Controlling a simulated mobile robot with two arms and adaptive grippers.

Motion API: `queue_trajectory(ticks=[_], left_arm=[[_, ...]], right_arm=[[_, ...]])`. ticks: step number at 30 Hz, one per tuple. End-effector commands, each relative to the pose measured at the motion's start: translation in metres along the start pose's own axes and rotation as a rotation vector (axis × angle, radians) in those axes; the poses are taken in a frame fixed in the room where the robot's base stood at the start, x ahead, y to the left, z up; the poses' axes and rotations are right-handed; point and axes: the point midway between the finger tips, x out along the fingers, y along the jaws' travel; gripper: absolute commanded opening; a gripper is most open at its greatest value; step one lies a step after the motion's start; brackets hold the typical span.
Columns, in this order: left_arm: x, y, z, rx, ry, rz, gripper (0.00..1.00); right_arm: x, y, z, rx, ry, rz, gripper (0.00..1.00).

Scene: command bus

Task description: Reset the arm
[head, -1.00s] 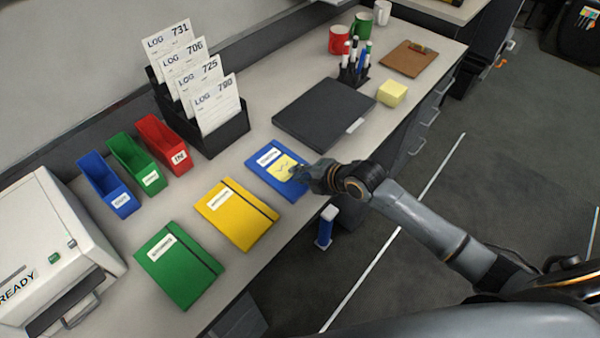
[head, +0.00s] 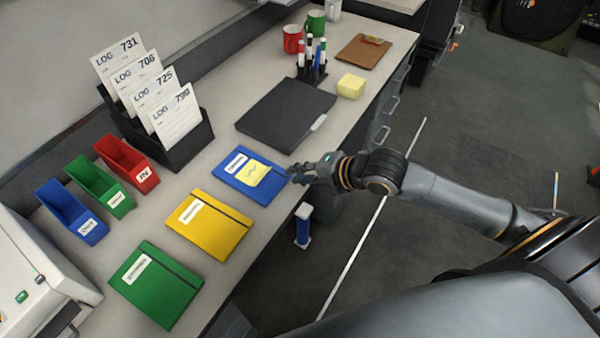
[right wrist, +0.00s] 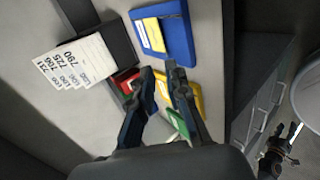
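My right gripper (head: 300,174) is at the desk's front edge, just right of the blue notebook (head: 236,184), which has a yellow sticky note (head: 253,174) on it. In the right wrist view the two fingers of the right gripper (right wrist: 162,82) stand apart with nothing between them. The blue notebook (right wrist: 180,38) shows there beyond the fingertips, apart from them.
A yellow notebook (head: 208,226) and a green notebook (head: 155,285) lie on the desk. A black folder (head: 285,113), pen holder (head: 312,72), log rack (head: 190,150) and coloured bins (head: 128,165) stand behind. Grey floor is open right of the desk.

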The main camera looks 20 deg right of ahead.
Motion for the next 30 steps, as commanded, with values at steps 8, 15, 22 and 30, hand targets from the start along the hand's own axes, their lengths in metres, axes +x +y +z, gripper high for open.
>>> queue_trajectory(ticks=[8,15,22,30], left_arm=[[0.0,0.0,0.0,0.0,0.0,0.0,0.4],[0.0,0.0,0.0,-0.001,0.0,0.0,0.4],[0.0,0.0,0.0,-0.001,-0.001,0.0,0.4],[0.0,0.0,0.0,-0.001,-0.001,0.0,0.4]], right_arm=[[0.0,0.0,0.0,0.001,0.0,0.0,0.15],[0.0,-0.001,-0.001,0.009,0.0,-0.002,0.15],[0.002,-0.027,-0.036,0.304,-0.02,-0.067,0.15],[-0.025,-0.09,-0.076,1.037,-0.243,-0.202,0.15]])
